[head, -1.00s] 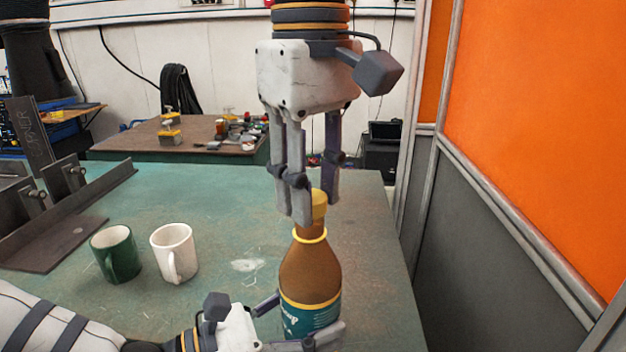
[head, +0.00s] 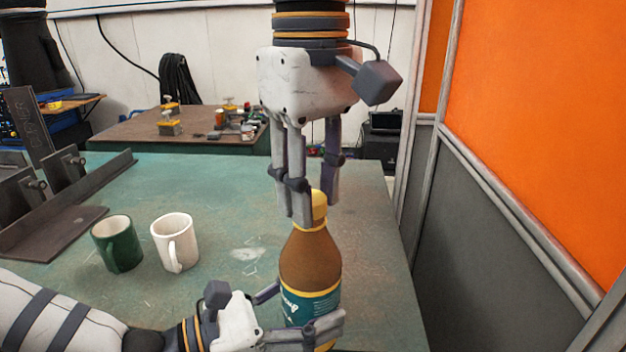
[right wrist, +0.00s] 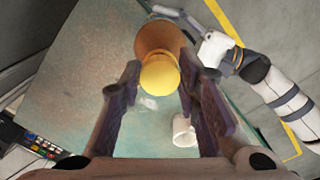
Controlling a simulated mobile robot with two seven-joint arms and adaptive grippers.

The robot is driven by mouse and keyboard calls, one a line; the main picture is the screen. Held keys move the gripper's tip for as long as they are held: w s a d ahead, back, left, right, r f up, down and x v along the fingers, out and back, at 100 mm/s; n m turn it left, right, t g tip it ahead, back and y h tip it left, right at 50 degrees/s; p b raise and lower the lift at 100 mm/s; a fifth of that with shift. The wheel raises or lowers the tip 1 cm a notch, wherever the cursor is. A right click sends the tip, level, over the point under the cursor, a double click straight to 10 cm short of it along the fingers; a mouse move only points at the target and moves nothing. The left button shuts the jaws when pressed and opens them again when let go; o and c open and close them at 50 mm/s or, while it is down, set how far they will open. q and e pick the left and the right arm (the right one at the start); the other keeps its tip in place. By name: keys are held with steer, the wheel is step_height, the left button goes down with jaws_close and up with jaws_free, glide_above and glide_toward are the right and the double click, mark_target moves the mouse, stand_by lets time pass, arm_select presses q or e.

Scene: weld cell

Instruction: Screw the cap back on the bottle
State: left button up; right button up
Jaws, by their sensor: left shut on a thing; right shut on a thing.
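The brown bottle (head: 310,262) stands upright near the table's front, with a teal label and yellow bands. My left gripper (head: 308,308) is shut around its lower body at the label. The yellow cap (head: 320,205) is at the top of the bottle, between the fingers of my right gripper (head: 316,208), which comes down from above and is shut on it. In the right wrist view, the cap (right wrist: 160,75) lies between the fingertips, over the brown bottle (right wrist: 160,38). The near finger partly hides the cap and neck in the head view, so I cannot tell whether the threads are engaged.
A green mug (head: 118,245) and a white mug (head: 176,243) stand left of the bottle on the green table (head: 225,185). Steel angle parts (head: 60,215) lie at the far left. An orange and grey partition (head: 500,190) rises close on the right.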

steer(key=shift+f, duration=0.15)
steer(key=m, duration=0.7)
steer(key=shift+a, duration=0.1)
steer(key=m, duration=0.6)
steer(key=shift+a, duration=0.15)
steer(key=o, duration=0.7)
steer(key=shift+f, duration=0.1)
